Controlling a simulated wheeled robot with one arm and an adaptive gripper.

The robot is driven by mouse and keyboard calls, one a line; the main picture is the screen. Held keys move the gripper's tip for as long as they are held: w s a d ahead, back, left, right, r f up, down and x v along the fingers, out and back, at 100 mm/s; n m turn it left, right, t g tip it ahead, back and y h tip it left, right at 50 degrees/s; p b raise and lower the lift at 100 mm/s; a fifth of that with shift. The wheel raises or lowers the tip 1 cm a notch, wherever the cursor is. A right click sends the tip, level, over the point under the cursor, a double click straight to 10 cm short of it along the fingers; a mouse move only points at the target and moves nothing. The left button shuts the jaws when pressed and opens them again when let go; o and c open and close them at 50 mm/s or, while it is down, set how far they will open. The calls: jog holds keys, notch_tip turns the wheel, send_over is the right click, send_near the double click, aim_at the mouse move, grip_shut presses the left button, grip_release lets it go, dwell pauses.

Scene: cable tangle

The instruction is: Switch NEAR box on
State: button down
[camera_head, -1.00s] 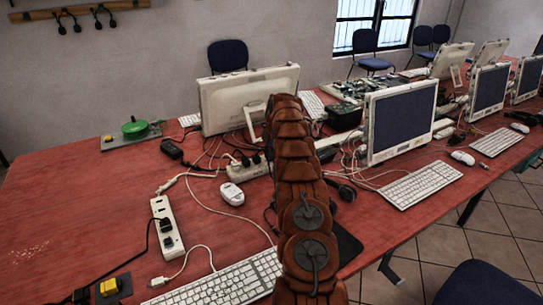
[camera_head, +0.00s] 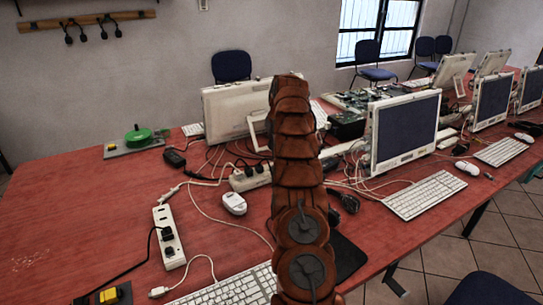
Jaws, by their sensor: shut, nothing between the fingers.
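A small dark box with a yellow switch block (camera_head: 110,296) sits at the bottom left, on the near part of the red table, partly cut off by the frame. A black cable runs from it to a white power strip (camera_head: 164,219) with a dark plug. A second yellow switch block (camera_head: 111,147) sits on a grey plate beside a green disc (camera_head: 138,134), at the table's far left. No label is legible, and I cannot tell either switch's setting. My brown segmented arm rises through the middle of the view. My gripper is hidden at its far end.
A second power strip (camera_head: 250,178) with plugs and tangled cables lies left of my arm. A white mouse (camera_head: 233,203), a keyboard (camera_head: 230,289) and monitors (camera_head: 403,133) surround the arm. The red table (camera_head: 75,205) is mostly clear at left.

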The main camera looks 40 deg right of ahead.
jog(key=shift+v, duration=1.6)
jog(key=shift+a, duration=0.15)
jog(key=shift+s+d+r+h+b, duration=0.2)
jog(key=shift+d+h+b, duration=0.2)
jog(key=shift+d+b, duration=0.2)
jog(key=shift+f, duration=0.15)
jog(key=b+x, duration=0.1)
jog(key=x, duration=0.9)
jog(key=shift+s+d+f, duration=0.1)
jog(key=shift+s+f, duration=0.05)
jog(key=shift+f, duration=0.1)
jog(key=shift+s+d+f, duration=0.1)
jog(key=shift+d+f, duration=0.05)
jog(key=shift+f, duration=0.65)
jog(key=shift+d+f, duration=0.1)
jog(key=shift+f, duration=0.75)
